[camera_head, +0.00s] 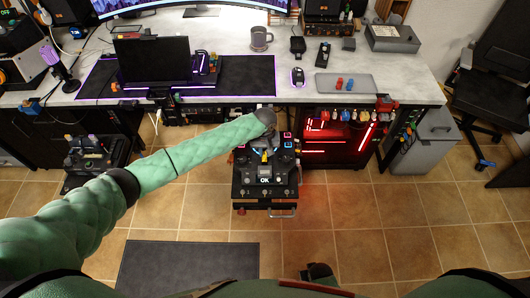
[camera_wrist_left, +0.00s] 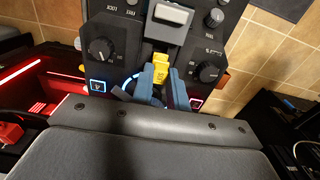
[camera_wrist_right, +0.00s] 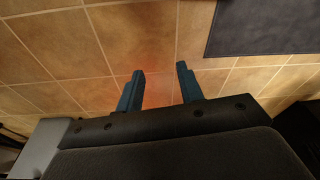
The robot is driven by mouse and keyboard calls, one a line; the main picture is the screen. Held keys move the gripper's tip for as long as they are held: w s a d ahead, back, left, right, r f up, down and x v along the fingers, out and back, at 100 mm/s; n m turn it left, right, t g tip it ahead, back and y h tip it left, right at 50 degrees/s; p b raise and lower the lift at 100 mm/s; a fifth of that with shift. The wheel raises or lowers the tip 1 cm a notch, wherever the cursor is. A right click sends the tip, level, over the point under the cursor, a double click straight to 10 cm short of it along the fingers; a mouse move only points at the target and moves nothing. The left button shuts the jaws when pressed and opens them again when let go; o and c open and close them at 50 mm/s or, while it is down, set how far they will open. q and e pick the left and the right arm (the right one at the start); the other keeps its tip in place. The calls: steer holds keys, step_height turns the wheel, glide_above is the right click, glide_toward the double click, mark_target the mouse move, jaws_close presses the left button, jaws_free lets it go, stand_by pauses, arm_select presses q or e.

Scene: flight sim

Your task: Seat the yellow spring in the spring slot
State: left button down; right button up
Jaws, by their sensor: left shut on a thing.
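The yellow spring (camera_wrist_left: 160,66) shows between the fingertips of my left gripper (camera_wrist_left: 161,76) in the left wrist view. The left gripper is shut on it, over the black control panel (camera_head: 264,187). In the head view the spring is a small yellow spot (camera_head: 264,156) below the end of my left arm. A blue glowing ring (camera_wrist_left: 128,86) shows on the panel beside the fingers, partly hidden by them. I cannot make out the spring slot for certain, nor whether the spring touches the panel. My right gripper (camera_wrist_right: 159,82) is open and empty above the tiled floor.
Knobs (camera_wrist_left: 102,48) and a grey lever (camera_wrist_left: 173,14) surround the fingers on the panel. Behind stands the desk (camera_head: 225,93) with a laptop (camera_head: 152,60), a mug (camera_head: 260,39) and a grey tray (camera_head: 345,84). A dark mat (camera_head: 187,268) lies on open floor.

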mark_target(265, 157)
steer(key=shift+s, duration=0.45)
arm_select(q)
steer(key=shift+r, duration=0.1)
arm_select(e)
steer(key=shift+d+f, duration=0.1)
steer(key=shift+f, duration=0.1)
arm_select(q)
steer(key=shift+p, duration=0.55)
steer(key=shift+f, duration=0.65)
steer(key=shift+f+b, duration=0.4)
steer(key=shift+f, duration=0.2)
arm_select(e)
steer(key=shift+s+f, duration=0.1)
steer(key=shift+f, duration=0.1)
